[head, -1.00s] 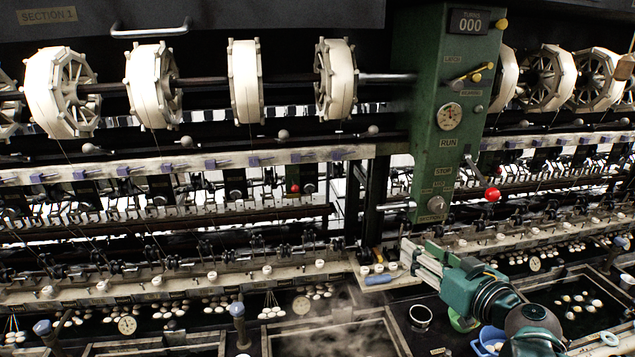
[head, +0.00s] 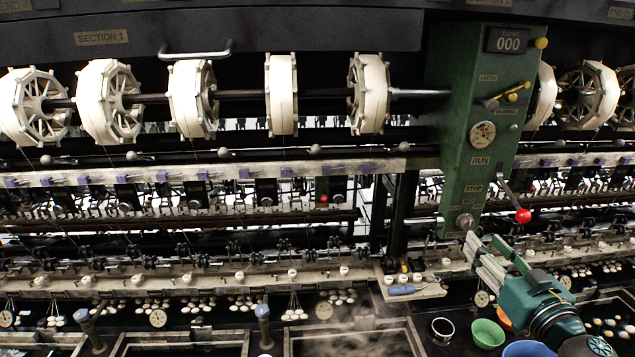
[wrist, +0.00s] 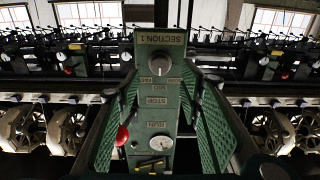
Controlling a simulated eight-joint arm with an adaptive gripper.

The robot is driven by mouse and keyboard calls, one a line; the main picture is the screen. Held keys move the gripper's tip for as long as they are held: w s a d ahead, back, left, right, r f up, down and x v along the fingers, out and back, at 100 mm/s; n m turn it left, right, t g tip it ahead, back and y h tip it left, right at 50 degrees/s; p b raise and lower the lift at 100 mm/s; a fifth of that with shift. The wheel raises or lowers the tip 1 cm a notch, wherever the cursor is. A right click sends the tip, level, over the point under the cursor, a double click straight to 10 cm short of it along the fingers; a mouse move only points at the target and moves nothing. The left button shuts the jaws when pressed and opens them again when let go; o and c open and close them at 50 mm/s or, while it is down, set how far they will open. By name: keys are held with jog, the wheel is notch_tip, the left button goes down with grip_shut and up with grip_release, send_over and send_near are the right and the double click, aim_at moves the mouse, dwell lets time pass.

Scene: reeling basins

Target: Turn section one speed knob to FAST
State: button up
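The speed knob (head: 464,221) is a small round grey knob low on the green control post (head: 455,150). The knob (wrist: 158,65) also shows in the wrist view, below the SECTION 1 plate (wrist: 161,38), with MID and FAST lettering close by. Its pointer direction is too small to read. My gripper (head: 470,243) is just below and in front of the knob in the head view. In the wrist view my gripper (wrist: 160,82) has its two green padded fingers spread, one on each side of the post, with the knob between and beyond their tips. Nothing is held.
A red-tipped lever (head: 523,215) sticks out from the post, right of the knob and above my gripper. A small shelf with a blue-handled tool (head: 402,290) is to the left. Green bowl (head: 487,333) and basins lie below. White reels (head: 369,94) hang above.

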aim_at(469, 227)
jog(key=shift+w+b, duration=0.65)
jog(key=shift+w, duration=3.15)
jog(key=c, duration=0.9)
